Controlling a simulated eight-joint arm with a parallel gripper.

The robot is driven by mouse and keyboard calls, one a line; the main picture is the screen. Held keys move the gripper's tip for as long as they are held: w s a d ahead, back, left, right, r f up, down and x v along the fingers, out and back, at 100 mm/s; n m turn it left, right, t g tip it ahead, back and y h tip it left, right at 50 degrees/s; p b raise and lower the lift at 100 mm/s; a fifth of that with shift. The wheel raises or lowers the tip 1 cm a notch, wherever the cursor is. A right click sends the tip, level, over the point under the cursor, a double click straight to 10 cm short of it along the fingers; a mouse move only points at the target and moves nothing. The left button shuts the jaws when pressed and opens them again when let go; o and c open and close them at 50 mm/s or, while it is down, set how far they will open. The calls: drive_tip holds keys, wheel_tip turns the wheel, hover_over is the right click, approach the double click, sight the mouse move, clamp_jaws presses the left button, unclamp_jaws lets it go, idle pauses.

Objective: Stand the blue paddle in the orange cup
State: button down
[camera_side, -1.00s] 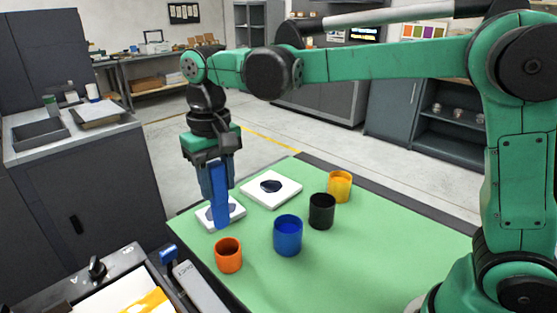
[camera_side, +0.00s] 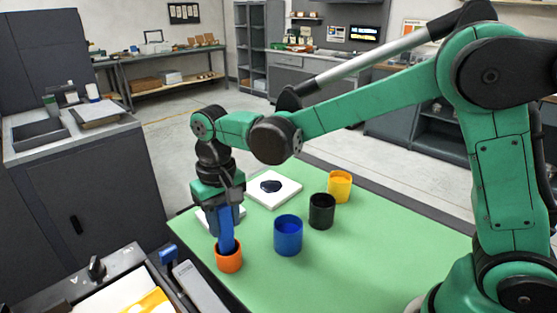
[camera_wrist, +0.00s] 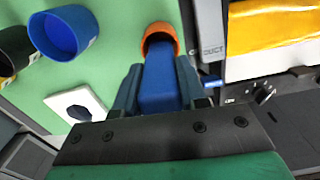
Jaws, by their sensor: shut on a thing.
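The blue paddle (camera_side: 226,238) is upright between the fingers of my gripper (camera_side: 225,226), which is shut on it. Its lower end is inside the mouth of the orange cup (camera_side: 229,262), near the front left of the green mat. In the wrist view the paddle (camera_wrist: 160,85) reaches from my gripper (camera_wrist: 157,90) into the orange cup (camera_wrist: 160,33). The cup's walls hide the paddle's tip, so I cannot tell whether it touches the bottom.
A blue cup (camera_side: 288,240), a black cup (camera_side: 321,213) and a yellow cup (camera_side: 340,188) stand to the right on the green mat (camera_side: 370,240). A white tile with a dark patch (camera_side: 273,188) lies behind. Another white tile (camera_side: 205,220) is partly hidden by my gripper.

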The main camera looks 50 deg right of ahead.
drive_tip(key=shift+c, duration=2.1)
unclamp_jaws()
drive_tip(key=shift+r, duration=2.8)
drive_tip(key=s+d+t, duration=0.7)
drive_tip(key=s+d, duration=0.2)
drive_tip(key=d, duration=0.1)
drive_tip(key=shift+d+f+n, duration=0.2)
drive_tip(key=shift+f+n, duration=0.2)
